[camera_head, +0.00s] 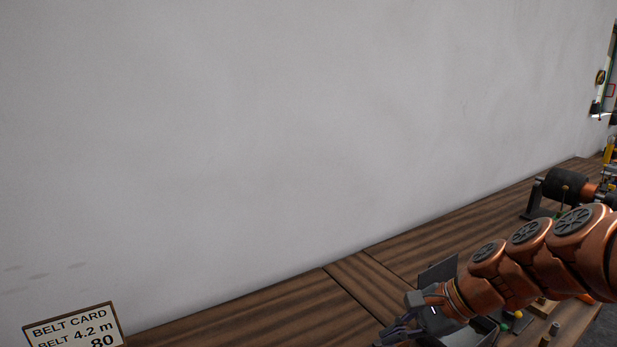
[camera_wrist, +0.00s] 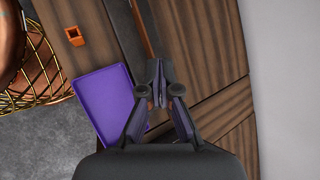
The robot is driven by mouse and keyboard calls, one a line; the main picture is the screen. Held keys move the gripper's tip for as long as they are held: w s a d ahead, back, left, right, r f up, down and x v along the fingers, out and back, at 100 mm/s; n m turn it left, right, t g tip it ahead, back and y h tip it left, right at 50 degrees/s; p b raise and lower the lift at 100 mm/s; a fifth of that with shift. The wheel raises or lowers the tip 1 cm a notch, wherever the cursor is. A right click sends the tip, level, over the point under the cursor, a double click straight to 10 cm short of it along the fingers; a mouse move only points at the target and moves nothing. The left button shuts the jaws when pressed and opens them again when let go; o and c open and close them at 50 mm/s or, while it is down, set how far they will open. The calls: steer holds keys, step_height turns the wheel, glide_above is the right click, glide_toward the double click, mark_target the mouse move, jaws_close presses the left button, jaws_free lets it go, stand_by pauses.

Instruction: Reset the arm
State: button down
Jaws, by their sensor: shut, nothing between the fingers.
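My copper-coloured arm reaches in from the right in the head view, and my gripper (camera_head: 400,332) is at its end, low over the wooden bench. In the wrist view my gripper (camera_wrist: 158,98) points at the bench, its dark fingers shut with nothing between them. The bench (camera_wrist: 195,60) lies beyond the fingers. Part of the bench is hidden behind my arm in the head view.
A belt card (camera_head: 75,328) stands at the lower left. A grey open box (camera_head: 438,272) is beside my gripper. A dark motor-like machine (camera_head: 566,185) stands at right. The wrist view shows a purple tray (camera_wrist: 103,100), a wire basket (camera_wrist: 40,75) and a small orange block (camera_wrist: 75,36). A plain wall backs the bench.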

steer(key=s+a+f+n+g+h, duration=0.1)
steer(key=s+f+n+g+h, duration=0.1)
steer(key=s+n, duration=0.3)
steer(key=s+a+f+n+g+h, duration=0.1)
steer(key=s+f+n+h, duration=0.1)
steer(key=s, duration=0.6)
steer(key=s+d+f+n+h, duration=0.1)
steer(key=s+d+n+h, duration=0.1)
steer(key=s, duration=0.3)
steer(key=s+d+f+n+g+h, duration=0.1)
steer(key=s+d+n, duration=0.2)
steer(key=s+n, duration=0.1)
steer(key=shift+s+n+h, duration=0.4)
steer(key=shift+s, duration=0.4)
